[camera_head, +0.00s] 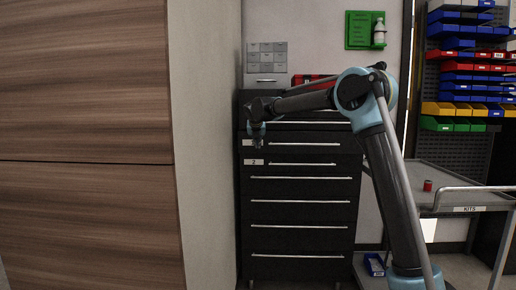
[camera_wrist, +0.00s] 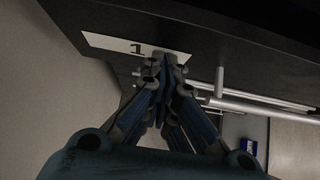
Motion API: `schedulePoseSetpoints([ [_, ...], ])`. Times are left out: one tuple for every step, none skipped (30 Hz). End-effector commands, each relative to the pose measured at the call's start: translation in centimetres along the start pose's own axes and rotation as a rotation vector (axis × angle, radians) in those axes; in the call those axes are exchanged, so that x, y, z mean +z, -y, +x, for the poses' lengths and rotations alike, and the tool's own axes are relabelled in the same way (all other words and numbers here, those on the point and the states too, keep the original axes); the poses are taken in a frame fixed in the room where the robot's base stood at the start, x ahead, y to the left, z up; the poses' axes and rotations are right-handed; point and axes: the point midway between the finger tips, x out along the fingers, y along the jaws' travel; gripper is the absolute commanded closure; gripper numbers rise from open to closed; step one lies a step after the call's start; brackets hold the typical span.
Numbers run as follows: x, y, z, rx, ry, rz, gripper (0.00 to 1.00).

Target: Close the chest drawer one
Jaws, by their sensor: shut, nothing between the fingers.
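The dark chest of drawers (camera_head: 300,215) stands against the wall in the head view. Drawer one (camera_head: 330,137) is near its top, with a long metal handle (camera_head: 305,144). Its white label "1" shows in the wrist view (camera_wrist: 110,42) and is partly hidden by my gripper in the head view. How far the drawer stands out is hard to tell. My gripper (camera_head: 257,145) is shut and empty at the left part of drawer one's front. In the wrist view its fingertips (camera_wrist: 165,62) are at the label's edge, left of the handle post; contact cannot be told.
Drawer two with its label "2" (camera_head: 253,162) lies just below. A wood-faced cabinet (camera_head: 85,220) and a pale wall (camera_head: 205,150) stand left. A grey cart (camera_head: 440,180) with a red spool (camera_head: 427,186) is right, and a blue bin (camera_head: 375,265) sits low beside the chest.

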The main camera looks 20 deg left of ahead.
Motion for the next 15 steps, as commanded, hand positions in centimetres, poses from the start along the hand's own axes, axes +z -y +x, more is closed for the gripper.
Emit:
schedulePoseSetpoints([
  [0.8,-0.1,0.8,-0.001,0.0,0.0,1.0],
  [1.1,-0.1,1.2,0.0,0.0,-0.001,1.0],
  [1.6,-0.2,1.6,0.0,0.0,-0.001,1.0],
  [1.9,-0.2,1.9,0.001,0.0,-0.001,1.0],
  [2.2,-0.3,2.2,0.001,0.0,-0.001,1.0],
  [2.6,-0.3,2.6,0.001,0.0,-0.001,1.0],
  [2.9,-0.3,2.9,0.002,0.0,-0.002,1.0],
  [3.1,-0.3,3.1,0.002,0.0,-0.002,1.0],
  [3.4,-0.3,3.3,0.002,0.0,-0.002,1.0],
  [3.5,-0.3,3.5,0.002,0.0,-0.002,1.0],
  [3.7,-0.3,3.7,0.002,0.0,-0.002,1.0],
  [3.9,-0.4,3.9,0.002,0.0,-0.002,1.0],
  [4.0,-0.4,4.0,0.003,0.0,-0.002,1.0],
  [4.0,-0.4,4.0,0.002,0.0,-0.002,1.0],
  [4.2,-0.4,4.1,0.002,0.001,-0.003,1.0],
])
